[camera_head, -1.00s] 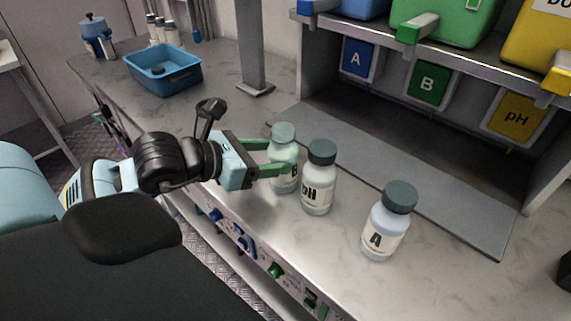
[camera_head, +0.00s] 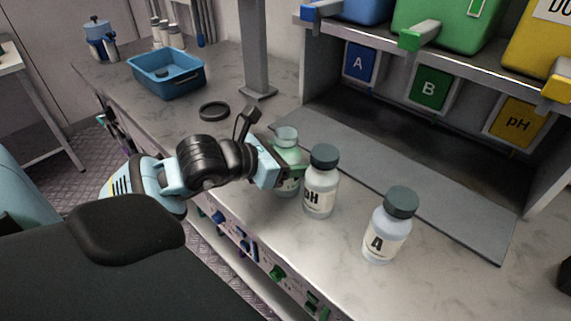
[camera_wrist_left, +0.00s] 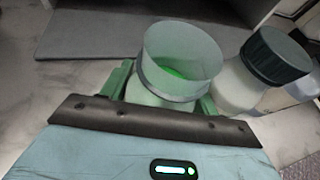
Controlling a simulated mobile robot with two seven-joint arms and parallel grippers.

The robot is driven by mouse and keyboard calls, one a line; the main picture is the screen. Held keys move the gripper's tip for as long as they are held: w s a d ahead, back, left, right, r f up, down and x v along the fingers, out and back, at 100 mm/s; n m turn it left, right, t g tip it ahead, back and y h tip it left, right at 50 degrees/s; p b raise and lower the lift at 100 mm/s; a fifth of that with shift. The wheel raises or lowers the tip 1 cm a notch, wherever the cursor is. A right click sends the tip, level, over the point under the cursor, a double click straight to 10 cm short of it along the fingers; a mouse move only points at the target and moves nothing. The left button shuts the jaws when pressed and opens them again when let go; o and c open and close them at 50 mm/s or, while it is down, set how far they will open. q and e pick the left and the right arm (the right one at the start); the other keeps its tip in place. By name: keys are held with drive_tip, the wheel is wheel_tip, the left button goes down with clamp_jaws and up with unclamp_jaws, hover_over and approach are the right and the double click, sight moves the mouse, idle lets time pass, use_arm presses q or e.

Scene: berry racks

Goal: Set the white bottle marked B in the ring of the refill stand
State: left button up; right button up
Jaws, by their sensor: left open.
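The bottle marked B (camera_head: 286,136) stands upright on the counter at the left end of a row of bottles; its top is pale green. My left gripper (camera_head: 289,168) is at this bottle, its open green fingers on either side of the body. The label is mostly hidden by the gripper. In the left wrist view the bottle's pale, see-through top (camera_wrist_left: 183,52) rises between the fingers (camera_wrist_left: 163,92). A dark ring (camera_head: 214,110) lies low over the counter behind my left wrist; I cannot tell what holds it. My right gripper is not in view.
The pH bottle (camera_head: 321,182) stands close to the right of B, near the gripper. Bottle A (camera_head: 390,227) is farther right. Behind are a grey mat (camera_head: 440,205) and a shelf (camera_head: 430,55) with coloured containers. A post (camera_head: 257,45) and blue tray (camera_head: 168,73) are at the back left.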

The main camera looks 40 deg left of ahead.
use_arm(q)
drive_tip(key=c, duration=0.9)
wheel_tip(320, 180, up, 10)
drive_tip(key=shift+r+p, duration=0.1)
drive_tip(key=shift+p, duration=0.3)
